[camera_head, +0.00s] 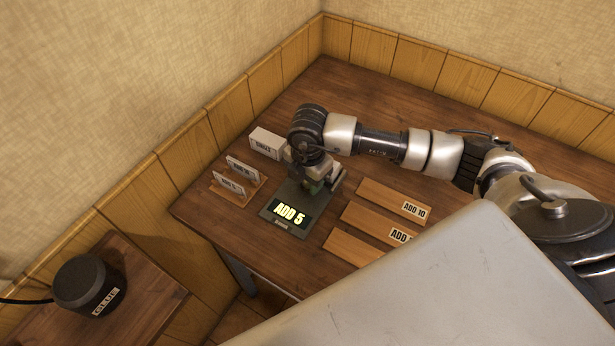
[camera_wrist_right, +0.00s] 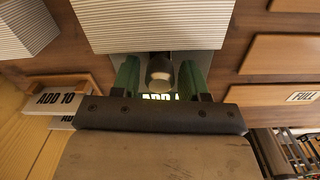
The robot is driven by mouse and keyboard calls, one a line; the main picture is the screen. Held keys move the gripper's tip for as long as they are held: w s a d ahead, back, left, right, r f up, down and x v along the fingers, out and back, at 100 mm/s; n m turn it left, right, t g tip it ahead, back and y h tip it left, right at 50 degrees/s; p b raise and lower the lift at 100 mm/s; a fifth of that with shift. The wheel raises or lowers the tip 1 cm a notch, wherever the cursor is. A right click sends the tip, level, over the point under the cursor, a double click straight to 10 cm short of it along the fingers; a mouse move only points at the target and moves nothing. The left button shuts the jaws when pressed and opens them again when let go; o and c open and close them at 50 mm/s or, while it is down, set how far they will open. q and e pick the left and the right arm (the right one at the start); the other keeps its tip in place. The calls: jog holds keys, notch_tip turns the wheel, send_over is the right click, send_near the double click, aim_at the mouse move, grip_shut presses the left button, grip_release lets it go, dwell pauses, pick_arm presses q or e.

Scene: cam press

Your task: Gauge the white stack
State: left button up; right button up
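In the head view my right gripper (camera_head: 314,186) points down over the dark gauge plate (camera_head: 272,217), whose display reads "ADD 5". In the right wrist view my right gripper (camera_wrist_right: 158,80) has its two green fingers apart, with a dark round part showing between them. A white stack (camera_wrist_right: 155,22) with fine layer lines lies just beyond the fingertips; it is wider than the finger gap, and I cannot tell whether they touch. In the head view it is mostly hidden by the gripper. My left gripper is not in view.
Another white stack (camera_head: 267,142) stands at the table's back left. A wooden holder (camera_head: 236,199) bears "ADD" cards. Wooden trays (camera_head: 375,222) lie to the right, one labelled "ADD 10"; a "FULL" label (camera_wrist_right: 303,97) shows in the wrist view. A dark "GLUE" pot (camera_head: 88,283) sits on a side table.

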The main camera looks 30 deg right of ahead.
grip_shut()
jog(key=shift+s+a, duration=0.35)
jog(key=shift+a, duration=0.25)
jog(key=shift+s+a, duration=0.3)
jog(key=shift+a, duration=0.25)
jog(key=shift+o, duration=1.3)
grip_release()
notch_tip(320, 180, up, 11)
jog(key=shift+s+b, duration=0.15)
jog(key=shift+b, duration=0.2)
jog(key=shift+f, duration=0.15)
